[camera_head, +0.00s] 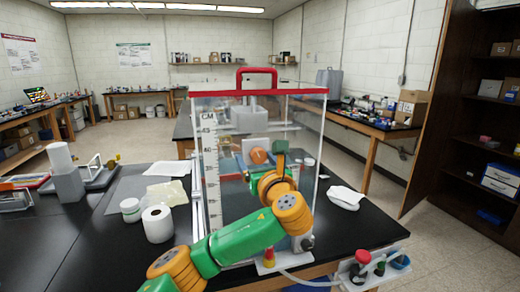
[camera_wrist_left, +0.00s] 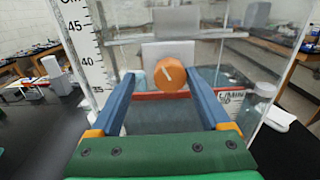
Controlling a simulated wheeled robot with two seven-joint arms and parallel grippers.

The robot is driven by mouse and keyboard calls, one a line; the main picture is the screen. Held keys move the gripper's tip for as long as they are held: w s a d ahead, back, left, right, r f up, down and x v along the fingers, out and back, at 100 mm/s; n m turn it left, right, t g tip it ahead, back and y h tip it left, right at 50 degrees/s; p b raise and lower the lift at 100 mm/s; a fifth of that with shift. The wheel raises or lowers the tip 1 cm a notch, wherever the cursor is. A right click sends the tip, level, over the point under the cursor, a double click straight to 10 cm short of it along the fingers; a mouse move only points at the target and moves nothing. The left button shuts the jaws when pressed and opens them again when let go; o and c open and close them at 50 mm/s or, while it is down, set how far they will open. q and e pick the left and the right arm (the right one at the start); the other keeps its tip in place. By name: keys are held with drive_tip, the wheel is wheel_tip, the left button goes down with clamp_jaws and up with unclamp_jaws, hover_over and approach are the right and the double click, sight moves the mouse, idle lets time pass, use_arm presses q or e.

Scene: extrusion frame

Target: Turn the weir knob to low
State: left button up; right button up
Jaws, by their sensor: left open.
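The weir knob is an orange disc (camera_head: 258,156) on a pale mount in the clear tank (camera_head: 226,110). My right gripper is not seen.
The tank has a red rim and red handle (camera_head: 257,72) and a centimetre scale (camera_head: 210,160) at its left. A white roll (camera_head: 157,224) and a jar (camera_head: 131,210) stand left on the black table. A valve bracket (camera_head: 362,268) with tubing is at front right.

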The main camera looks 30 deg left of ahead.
use_arm(q)
drive_tip(key=shift+w+a, duration=0.3)
drive_tip(key=shift+w+d+f, duration=0.2)
drive_tip(key=shift+w+d, duration=0.2)
drive_tip(key=shift+w, duration=0.3)
drive_tip(key=shift+c, duration=0.2)
drive_tip(key=shift+s+a, duration=0.2)
drive_tip(key=c, duration=1.1)
clamp_jaws()
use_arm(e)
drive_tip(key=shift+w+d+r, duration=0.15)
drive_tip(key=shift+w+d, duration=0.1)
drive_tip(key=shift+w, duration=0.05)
